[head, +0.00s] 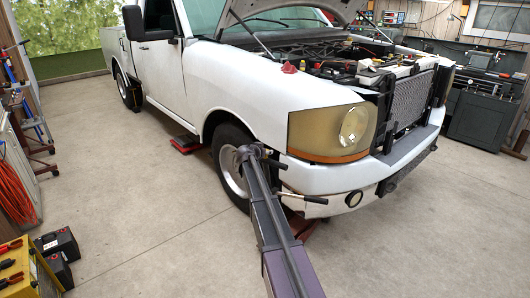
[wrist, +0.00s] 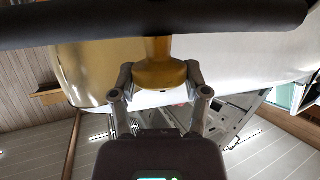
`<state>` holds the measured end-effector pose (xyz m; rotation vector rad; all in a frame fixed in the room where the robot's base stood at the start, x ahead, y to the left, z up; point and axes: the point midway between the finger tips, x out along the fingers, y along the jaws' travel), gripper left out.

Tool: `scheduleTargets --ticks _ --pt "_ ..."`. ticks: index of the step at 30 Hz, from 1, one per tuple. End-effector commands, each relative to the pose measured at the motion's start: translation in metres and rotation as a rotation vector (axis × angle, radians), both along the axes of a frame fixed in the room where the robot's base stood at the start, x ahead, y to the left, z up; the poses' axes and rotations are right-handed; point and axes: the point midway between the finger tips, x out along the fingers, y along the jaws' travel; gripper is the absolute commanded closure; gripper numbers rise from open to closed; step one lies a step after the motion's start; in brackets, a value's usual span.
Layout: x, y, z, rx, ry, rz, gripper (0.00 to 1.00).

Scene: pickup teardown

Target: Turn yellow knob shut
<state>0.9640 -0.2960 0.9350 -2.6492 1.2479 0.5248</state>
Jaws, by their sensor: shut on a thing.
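The yellow knob (wrist: 160,72) shows at the upper middle of the wrist view, below a thick dark bar (wrist: 150,20). My gripper (wrist: 159,80) has one finger on each side of the knob's wide lower end and is shut on it. In the head view my arm reaches forward to the pickup's front wheel and bumper corner. The knob cannot be made out in the head view, so its turn position cannot be told.
A white pickup (head: 240,85) stands with its hood up (head: 290,8), close to my arm. A red cart (head: 186,144) is on the floor beside it. A yellow box (head: 25,270) and black batteries (head: 58,245) are at lower left.

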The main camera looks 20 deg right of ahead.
Motion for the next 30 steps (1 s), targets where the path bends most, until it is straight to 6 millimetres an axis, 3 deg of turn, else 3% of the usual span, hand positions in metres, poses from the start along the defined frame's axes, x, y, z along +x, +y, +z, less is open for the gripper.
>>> scheduleTargets --ticks 2,3,6,30 --pt "-0.0002 -0.0001 -0.0005 0.002 0.001 0.000 0.88" --pt "-0.0002 -0.0001 -0.0005 0.002 0.001 0.000 0.31" --pt "-0.0002 -0.0002 -0.0005 0.002 0.001 0.000 0.06" --pt "-0.0018 -0.0005 -0.0002 0.001 0.001 0.078 0.06"
